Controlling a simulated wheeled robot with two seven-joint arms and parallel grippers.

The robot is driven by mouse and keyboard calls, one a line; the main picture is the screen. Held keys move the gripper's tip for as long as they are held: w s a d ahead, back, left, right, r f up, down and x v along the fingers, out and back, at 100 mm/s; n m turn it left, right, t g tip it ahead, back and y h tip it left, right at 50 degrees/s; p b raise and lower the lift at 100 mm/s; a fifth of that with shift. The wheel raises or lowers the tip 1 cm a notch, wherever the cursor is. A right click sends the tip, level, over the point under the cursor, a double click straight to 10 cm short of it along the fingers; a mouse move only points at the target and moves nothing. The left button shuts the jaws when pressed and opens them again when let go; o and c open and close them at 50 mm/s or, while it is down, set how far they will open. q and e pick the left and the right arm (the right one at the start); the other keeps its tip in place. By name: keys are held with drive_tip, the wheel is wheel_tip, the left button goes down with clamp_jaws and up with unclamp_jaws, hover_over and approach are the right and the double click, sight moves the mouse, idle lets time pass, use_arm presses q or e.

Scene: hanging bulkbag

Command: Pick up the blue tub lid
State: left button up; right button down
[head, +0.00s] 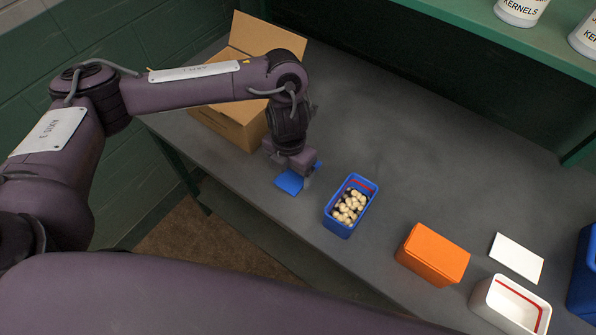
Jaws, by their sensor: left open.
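The blue tub lid (289,182) lies on the grey table near its front edge, left of the blue tub (341,226). The blue tub is open and holds several pale, rounded pieces. My left gripper (306,179) points down at the lid's right side and partly covers it. Its fingers are small and partly hidden by the wrist; I cannot tell whether they touch the lid. My right gripper is not in view.
An open cardboard box (234,122) stands behind my left arm. An orange tub (433,255), a white tub (511,304), a white lid (517,257) and a blue container (584,277) are to the right. A green shelf (500,35) overhangs the back. The table's middle is clear.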

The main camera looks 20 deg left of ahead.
sight(290, 182)
use_arm(q)
drive_tip(key=f, duration=0.3)
drive_tip(key=f+p, duration=0.1)
drive_tip(key=shift+w+a+f, duration=0.2)
drive_tip(key=shift+w+a, duration=0.05)
drive_tip(key=shift+f, duration=0.1)
drive_tip(key=shift+c, duration=1.1)
drive_tip(key=c, duration=0.7)
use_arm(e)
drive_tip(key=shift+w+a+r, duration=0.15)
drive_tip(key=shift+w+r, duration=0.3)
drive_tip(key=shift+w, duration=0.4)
